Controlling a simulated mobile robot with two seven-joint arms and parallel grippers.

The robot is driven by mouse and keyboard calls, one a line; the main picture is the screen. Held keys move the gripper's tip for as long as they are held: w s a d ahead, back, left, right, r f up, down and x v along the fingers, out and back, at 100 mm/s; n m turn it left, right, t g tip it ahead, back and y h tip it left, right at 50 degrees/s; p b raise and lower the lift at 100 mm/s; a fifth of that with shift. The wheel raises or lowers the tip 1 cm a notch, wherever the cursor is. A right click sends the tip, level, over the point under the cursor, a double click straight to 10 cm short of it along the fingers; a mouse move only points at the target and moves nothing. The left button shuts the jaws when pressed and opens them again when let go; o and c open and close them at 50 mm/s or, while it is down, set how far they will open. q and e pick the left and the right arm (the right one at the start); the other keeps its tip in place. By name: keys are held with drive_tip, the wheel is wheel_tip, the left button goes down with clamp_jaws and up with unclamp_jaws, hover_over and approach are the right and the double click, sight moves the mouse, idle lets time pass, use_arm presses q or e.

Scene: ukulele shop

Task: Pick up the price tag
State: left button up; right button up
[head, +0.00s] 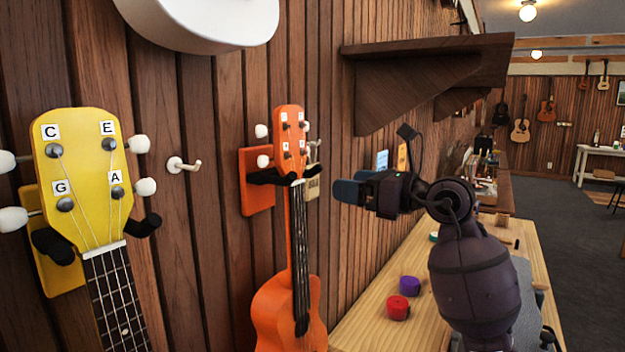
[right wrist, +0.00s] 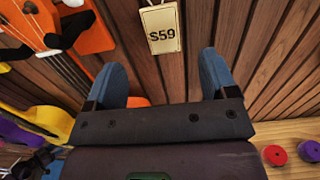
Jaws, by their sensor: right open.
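The price tag (head: 312,187) is a small cream card on the wood-panelled wall, just right of the orange ukulele's head. In the right wrist view the tag (right wrist: 162,28) reads "$59" and hangs by a string at the top centre. My right gripper (head: 350,187) is at the right of the tag in the head view, its blue fingers pointing toward the wall. In the wrist view its fingers (right wrist: 158,70) are spread wide and empty, with the tag beyond them and roughly centred on the gap. My left gripper is not in view.
The orange ukulele (head: 290,300) hangs close beside the tag, on an orange wall mount (head: 256,170). A yellow ukulele (head: 85,165) hangs further left. A dark wooden shelf (head: 410,85) juts out above. A wooden counter (head: 380,310) below holds red (head: 397,308) and purple (head: 409,286) round items.

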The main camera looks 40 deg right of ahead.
drive_tip(key=x, duration=0.7)
drive_tip(key=shift+w+r, duration=0.2)
drive_tip(key=shift+w, duration=0.15)
drive_tip(key=c, duration=1)
drive_tip(key=shift+r, duration=0.15)
drive_tip(key=r+v, duration=0.3)
drive_tip(key=v, duration=1.5)
